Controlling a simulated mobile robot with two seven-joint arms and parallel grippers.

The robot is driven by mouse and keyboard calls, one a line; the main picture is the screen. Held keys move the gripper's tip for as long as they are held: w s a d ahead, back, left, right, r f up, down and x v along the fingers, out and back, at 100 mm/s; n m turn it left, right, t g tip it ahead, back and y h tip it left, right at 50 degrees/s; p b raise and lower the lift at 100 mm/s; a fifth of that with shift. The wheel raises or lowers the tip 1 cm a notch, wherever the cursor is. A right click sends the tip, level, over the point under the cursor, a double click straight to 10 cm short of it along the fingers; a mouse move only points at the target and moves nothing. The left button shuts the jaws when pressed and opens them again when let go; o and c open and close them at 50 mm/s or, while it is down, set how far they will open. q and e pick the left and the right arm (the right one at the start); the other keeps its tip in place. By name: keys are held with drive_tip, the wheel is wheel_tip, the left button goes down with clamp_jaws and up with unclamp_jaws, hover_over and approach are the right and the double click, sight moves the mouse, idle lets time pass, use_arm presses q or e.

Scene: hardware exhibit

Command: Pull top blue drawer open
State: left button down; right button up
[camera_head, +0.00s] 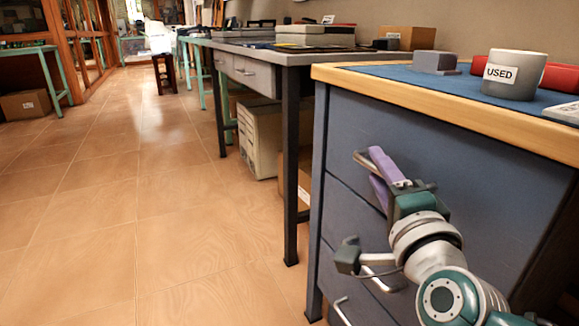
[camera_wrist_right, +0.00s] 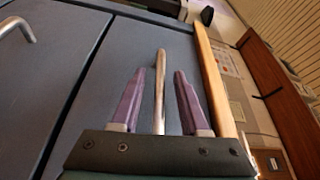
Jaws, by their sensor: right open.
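The blue cabinet (camera_head: 430,125) with a wooden top edge stands at the right in the head view. Its top drawer front (camera_head: 345,150) looks flush with the cabinet. My right gripper (camera_head: 372,172) is at this drawer, with its purple fingers at the metal handle (camera_head: 360,158). In the right wrist view, the handle (camera_wrist_right: 160,85) stands between the two open fingers (camera_wrist_right: 157,85), with a gap on each side. My gripper and forearm hide part of the drawer fronts. My left gripper is not in view.
Lower drawer handles (camera_head: 342,310) show below my wrist. On the cabinet top are a grey cup marked USED (camera_head: 514,75), a small grey block (camera_head: 436,62) and a red object (camera_head: 560,77). A grey workbench (camera_head: 290,57) stands beyond. The tiled floor (camera_head: 150,215) at left is clear.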

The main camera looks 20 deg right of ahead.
drive_tip(key=shift+w+d, duration=0.1)
drive_tip(key=shift+w, duration=0.3)
clamp_jaws()
idle(1.2)
